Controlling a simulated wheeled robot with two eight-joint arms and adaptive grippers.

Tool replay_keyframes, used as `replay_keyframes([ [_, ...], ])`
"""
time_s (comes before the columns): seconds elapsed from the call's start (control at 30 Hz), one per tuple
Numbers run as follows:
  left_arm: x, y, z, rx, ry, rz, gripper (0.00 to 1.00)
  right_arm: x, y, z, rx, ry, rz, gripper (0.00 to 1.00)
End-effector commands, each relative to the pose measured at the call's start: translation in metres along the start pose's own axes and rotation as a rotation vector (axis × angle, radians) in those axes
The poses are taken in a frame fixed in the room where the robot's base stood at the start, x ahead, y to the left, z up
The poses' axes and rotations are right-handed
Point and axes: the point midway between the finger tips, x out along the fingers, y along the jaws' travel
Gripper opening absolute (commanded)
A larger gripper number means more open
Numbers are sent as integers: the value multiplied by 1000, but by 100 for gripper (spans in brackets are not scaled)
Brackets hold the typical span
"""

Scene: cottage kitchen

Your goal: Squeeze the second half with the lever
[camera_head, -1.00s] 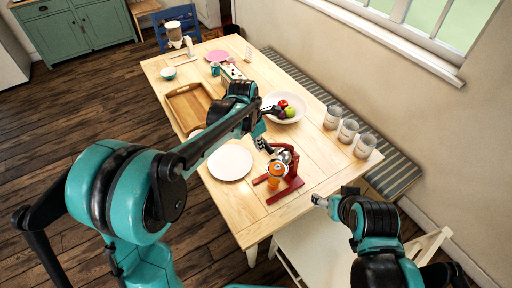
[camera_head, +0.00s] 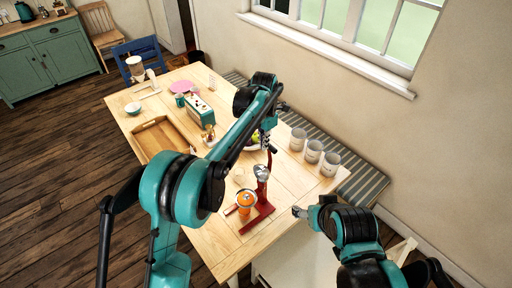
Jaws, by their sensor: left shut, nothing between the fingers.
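The red juicer press (camera_head: 264,208) stands on the table near its front edge, with a metal upper part (camera_head: 262,173). Its red lever (camera_head: 270,160) points steeply up. A cup with orange contents (camera_head: 246,199) is at the press's left side; I cannot make out a separate orange half. My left gripper (camera_head: 267,146) is shut and empty, close to the upper end of the lever; I cannot tell whether it touches. My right gripper (camera_head: 299,212) is small in view at the table's front right edge, apart from the press, and its jaw state is unclear.
Behind my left arm is a partly hidden fruit bowl (camera_head: 252,148). Several grey-white canisters (camera_head: 314,151) line the right edge. A wooden tray (camera_head: 160,136), a teal toaster-like box (camera_head: 200,110) and a pink plate (camera_head: 185,87) lie farther back. A striped bench (camera_head: 362,185) runs along the wall.

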Motion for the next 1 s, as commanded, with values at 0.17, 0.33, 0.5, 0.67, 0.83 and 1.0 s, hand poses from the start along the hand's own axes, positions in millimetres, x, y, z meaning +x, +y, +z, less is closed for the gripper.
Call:
replay_keyframes([
  [0.17, 1, 0, 12, 1, -2, 0, 0, -2, 0, -1, 0, 0, 0, 69],
  [0.33, 2, 0, 16, 0, -3, 0, 0, -2, 0, -2, 0, 0, 0, 69],
  [0.5, 2, 0, 16, 0, -3, 0, 0, -2, 0, -2, 0, 0, 0, 69],
  [0.67, 2, 0, 16, 0, -3, 0, 0, -2, 0, -2, 0, 0, 0, 69],
  [0.83, -2, 0, 16, 1, -3, 0, 0, -2, 0, -2, 0, 0, 0, 69],
  [1.0, -27, 0, 16, 0, -3, 0, 0, -2, 0, -2, 0, 0, 0, 69],
])
